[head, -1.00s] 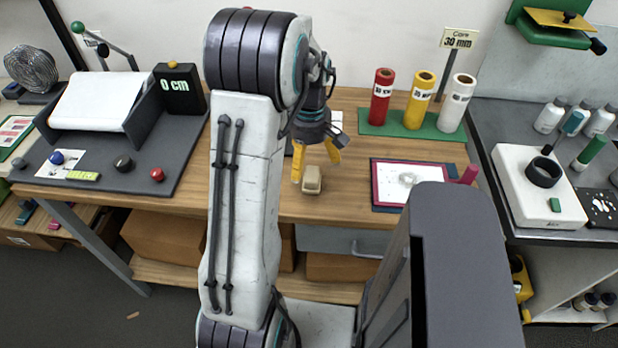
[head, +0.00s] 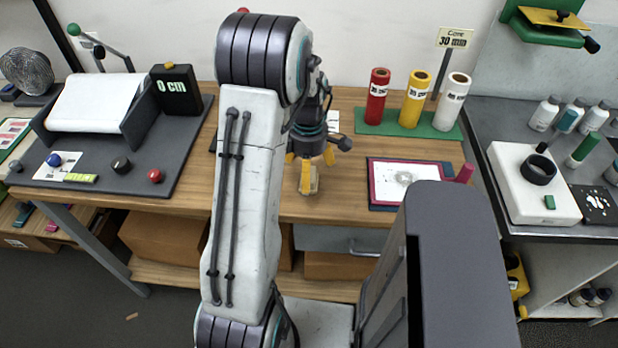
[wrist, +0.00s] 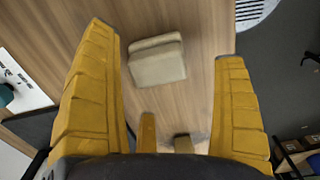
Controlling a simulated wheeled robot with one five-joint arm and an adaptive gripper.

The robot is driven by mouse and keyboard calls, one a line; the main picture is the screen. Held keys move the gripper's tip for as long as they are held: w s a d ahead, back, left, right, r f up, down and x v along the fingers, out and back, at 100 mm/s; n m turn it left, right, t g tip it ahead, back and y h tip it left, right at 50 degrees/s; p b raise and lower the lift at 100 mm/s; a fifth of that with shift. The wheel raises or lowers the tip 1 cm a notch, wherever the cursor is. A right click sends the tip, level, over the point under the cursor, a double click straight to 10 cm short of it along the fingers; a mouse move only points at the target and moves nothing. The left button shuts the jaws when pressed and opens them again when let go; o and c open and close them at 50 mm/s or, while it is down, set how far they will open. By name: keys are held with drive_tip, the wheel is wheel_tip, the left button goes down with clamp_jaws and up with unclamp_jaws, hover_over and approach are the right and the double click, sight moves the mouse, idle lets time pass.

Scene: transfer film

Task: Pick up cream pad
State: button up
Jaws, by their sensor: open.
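The cream pad (head: 314,180) is a small blocky piece on the wooden bench, near its front edge. In the head view a yellow finger partly covers it. My gripper (head: 308,171) points down over the pad, open and empty. The wrist view shows no finger touching the pad; the height gap is hard to judge.
A pink-bordered board (head: 403,179) lies to the right of the pad. Red, yellow and white rolls stand on a green base (head: 440,127) behind it. A dark paper station (head: 125,165) is at left. Bare bench (head: 250,200) surrounds the pad's front and left.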

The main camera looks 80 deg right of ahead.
drive_tip(key=shift+s+d+f, duration=0.1)
drive_tip(key=shift+f, duration=1.65)
drive_tip(key=shift+c, duration=0.2)
drive_tip(key=c, duration=1.4)
drive_tip(key=shift+c, duration=0.2)
drive_tip(key=shift+r, duration=0.45)
drive_tip(key=shift+c, duration=1.3)
wheel_tip(320, 180, up, 3)
drive_tip(key=shift+r, duration=0.2)
drive_tip(key=s+a+r+b, duration=0.2)
drive_tip(key=s+a+r, duration=0.4)
drive_tip(key=s+a, duration=0.2)
drive_tip(key=shift+a+r, duration=0.25)
drive_tip(key=shift+r, duration=0.15)
